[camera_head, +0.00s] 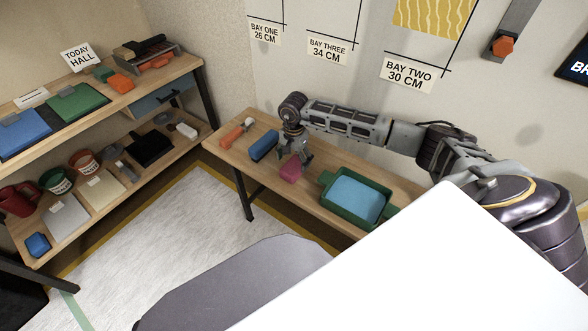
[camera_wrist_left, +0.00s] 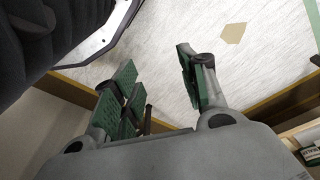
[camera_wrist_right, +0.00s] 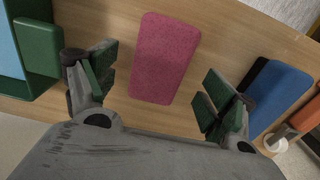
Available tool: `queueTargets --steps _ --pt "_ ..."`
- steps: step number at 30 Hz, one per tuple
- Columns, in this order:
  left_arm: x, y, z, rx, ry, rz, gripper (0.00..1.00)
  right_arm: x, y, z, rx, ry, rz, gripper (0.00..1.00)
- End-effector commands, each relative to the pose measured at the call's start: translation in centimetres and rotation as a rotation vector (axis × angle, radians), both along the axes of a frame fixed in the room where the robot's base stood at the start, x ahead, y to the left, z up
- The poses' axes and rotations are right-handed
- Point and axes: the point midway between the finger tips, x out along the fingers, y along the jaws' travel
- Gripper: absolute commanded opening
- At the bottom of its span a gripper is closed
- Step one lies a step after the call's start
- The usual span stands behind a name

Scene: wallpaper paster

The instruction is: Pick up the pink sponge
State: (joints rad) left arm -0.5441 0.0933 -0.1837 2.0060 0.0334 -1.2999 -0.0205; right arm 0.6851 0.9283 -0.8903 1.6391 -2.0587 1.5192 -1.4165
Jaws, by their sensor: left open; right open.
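The pink sponge (camera_head: 291,168) lies on the wooden bench in the head view, between a blue block and a green tray. It also shows in the right wrist view (camera_wrist_right: 165,58), flat on the wood. My right gripper (camera_head: 301,156) is just above and beside it in the head view. In the right wrist view its open fingers (camera_wrist_right: 152,95) stand to either side of the sponge's near end, with nothing between them touching. My left gripper (camera_wrist_left: 160,90) is open and empty above the floor in the left wrist view. It does not show in the head view.
On the bench (camera_head: 228,142), a blue block (camera_head: 264,145) and an orange-handled tool (camera_head: 232,136) lie left of the sponge. A green tray (camera_head: 382,213) with light blue contents stands right of it. A loaded shelf (camera_head: 130,98) stands at the left.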

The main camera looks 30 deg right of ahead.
Motion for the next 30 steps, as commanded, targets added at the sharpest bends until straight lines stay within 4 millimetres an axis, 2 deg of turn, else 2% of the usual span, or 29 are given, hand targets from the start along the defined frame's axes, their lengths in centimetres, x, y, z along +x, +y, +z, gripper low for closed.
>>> queueTargets --steps 6,12,27,30 --pt "0.5 -0.2 0.6 -0.007 -0.016 0.000 0.43 -0.1 0.0 -2.7 0.001 0.001 0.000 0.84" --pt "0.9 -0.4 1.7 -0.013 -0.033 0.000 0.43 -0.1 0.0 -4.1 0.000 -0.001 0.000 0.84" --pt "0.5 -0.2 1.4 -0.009 -0.027 -0.003 0.43 -0.1 0.0 -4.2 -0.001 -0.001 0.000 0.84" --pt "0.5 -0.2 1.4 -0.009 -0.027 -0.003 0.43 -0.1 0.0 -4.2 -0.001 0.000 0.000 0.72"
